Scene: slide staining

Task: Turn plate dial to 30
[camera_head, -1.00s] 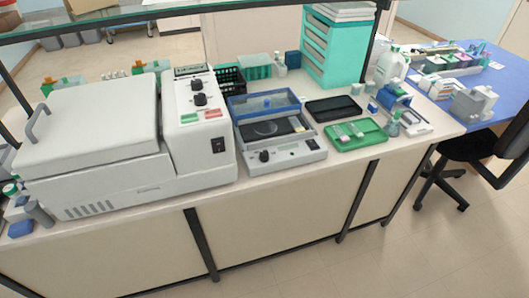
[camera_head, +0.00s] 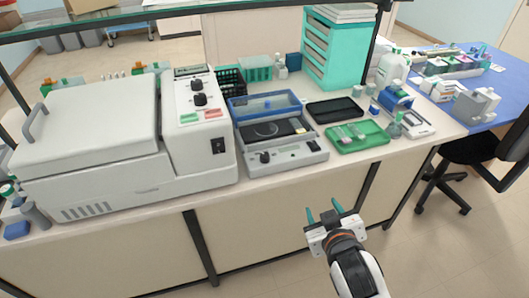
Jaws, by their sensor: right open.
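My left gripper is not in view.
A large white lidded machine (camera_head: 95,140) with black knobs stands left of the plate device. A green tray (camera_head: 358,137) with small items and a black tray (camera_head: 335,111) lie to the right. A shelf edge (camera_head: 150,12) crosses above. The floor in front is clear.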

